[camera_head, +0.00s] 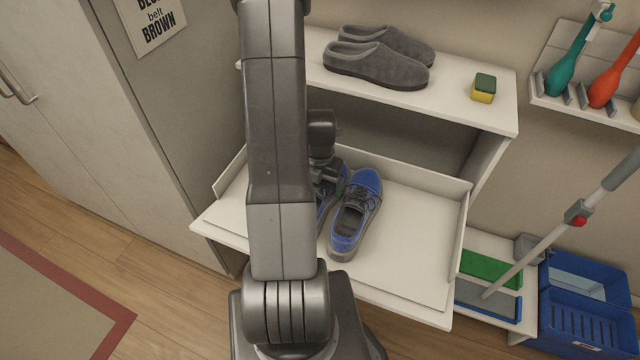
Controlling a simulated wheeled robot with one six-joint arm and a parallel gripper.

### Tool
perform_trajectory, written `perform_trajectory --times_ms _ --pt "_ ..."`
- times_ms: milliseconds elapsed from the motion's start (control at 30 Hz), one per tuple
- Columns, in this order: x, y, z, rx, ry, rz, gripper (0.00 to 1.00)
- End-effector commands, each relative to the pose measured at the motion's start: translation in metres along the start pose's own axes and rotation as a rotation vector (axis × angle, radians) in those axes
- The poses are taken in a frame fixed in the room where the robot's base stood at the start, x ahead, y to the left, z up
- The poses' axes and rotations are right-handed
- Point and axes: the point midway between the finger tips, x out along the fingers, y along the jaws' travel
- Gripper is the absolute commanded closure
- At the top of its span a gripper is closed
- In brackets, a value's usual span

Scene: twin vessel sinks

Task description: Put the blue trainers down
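The blue trainers, with grey parts and dark laces, are at the pulled-out white shelf tray (410,240). The right trainer (366,190) shows almost whole, its toe toward the back. The left trainer (325,206) is mostly hidden behind my arm. My gripper (328,180) is at the left trainer, beside the right one. My arm covers part of the gripper, so I cannot tell whether its fingers are closed on a trainer. I cannot tell whether the trainers rest on the tray or are just above it.
Grey slippers (380,58) and a yellow-green sponge (483,88) sit on the upper shelf (455,110). A tall cabinet (130,110) stands left. A blue crate (590,305), a green tray (490,266) and a mop handle (560,230) are at right. The tray's right part is clear.

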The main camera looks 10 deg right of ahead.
Motion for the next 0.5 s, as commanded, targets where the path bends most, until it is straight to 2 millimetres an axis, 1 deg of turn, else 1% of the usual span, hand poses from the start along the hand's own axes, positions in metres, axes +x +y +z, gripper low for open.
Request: perform_trajectory --times_ms 133,167,200,233,500 --pt "-0.0003 0.0001 0.0003 0.0 -0.001 0.001 0.56" --pt "0.0002 0.0 0.0 0.0 -0.001 0.001 0.11" --pt "0.0001 0.0 0.0 0.0 -0.001 0.001 0.03" --pt "0.0001 0.0 0.0 0.0 -0.001 0.001 0.0" --pt "-0.0019 0.0001 0.0002 0.0 -0.001 0.001 0.0"
